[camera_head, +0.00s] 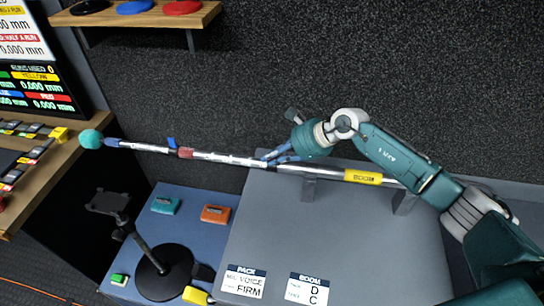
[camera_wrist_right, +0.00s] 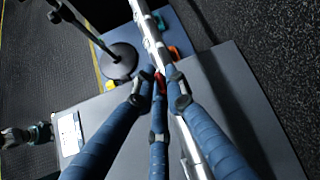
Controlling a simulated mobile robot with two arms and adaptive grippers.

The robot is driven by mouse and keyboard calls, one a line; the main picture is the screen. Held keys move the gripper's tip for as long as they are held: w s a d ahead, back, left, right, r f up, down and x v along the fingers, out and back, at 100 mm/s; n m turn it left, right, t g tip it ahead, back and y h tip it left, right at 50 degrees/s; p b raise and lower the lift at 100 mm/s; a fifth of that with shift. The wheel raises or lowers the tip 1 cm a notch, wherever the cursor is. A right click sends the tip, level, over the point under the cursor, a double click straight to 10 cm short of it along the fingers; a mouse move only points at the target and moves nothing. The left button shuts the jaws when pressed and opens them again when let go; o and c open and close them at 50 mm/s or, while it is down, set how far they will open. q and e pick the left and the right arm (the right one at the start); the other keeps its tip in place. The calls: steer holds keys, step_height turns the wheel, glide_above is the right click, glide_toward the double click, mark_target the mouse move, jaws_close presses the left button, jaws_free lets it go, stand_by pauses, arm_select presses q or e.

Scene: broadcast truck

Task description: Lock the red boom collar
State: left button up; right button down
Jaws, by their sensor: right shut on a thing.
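The silver boom pole (camera_head: 228,158) lies slanted over the grey tabletop, with a teal ball (camera_head: 91,139) at its left end. A red band (camera_head: 185,153) sits on it, with a small blue piece (camera_head: 171,142) just to its left. My right gripper (camera_head: 267,158) is at the pole, well to the right of that band. In the right wrist view its blue fingers close around a small red part (camera_wrist_right: 162,82) beside the pole. The fingers partly hide it; I cannot tell its full shape. A dark and teal jointed part (camera_wrist_right: 28,135), perhaps my left gripper, shows at left there.
Brackets (camera_head: 309,187) hold the pole's right part above the grey tabletop. A black round-based stand (camera_head: 165,272), a teal box (camera_head: 166,205) and an orange box (camera_head: 216,214) stand on the lower blue surface. A wooden shelf (camera_head: 140,17) juts out above. The front tabletop is mostly clear.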

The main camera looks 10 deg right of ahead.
steer(key=b, duration=0.1)
steer(key=w+g+b, duration=0.1)
steer(key=b, duration=0.1)
steer(key=shift+d+f+m+b, duration=0.15)
steer(key=shift+f+m+b, duration=0.05)
steer(key=shift+m+b, duration=0.1)
steer(key=shift+r+g+y+b, duration=0.25)
steer(key=shift+g+y+b, duration=0.05)
steer(key=shift+b, duration=0.1)
steer(key=shift+r, duration=0.15)
steer(key=c, duration=1.8)
jaws_free()
steer(key=shift+o, duration=0.2)
steer(key=shift+d, duration=0.15)
steer(key=v, duration=1.2)
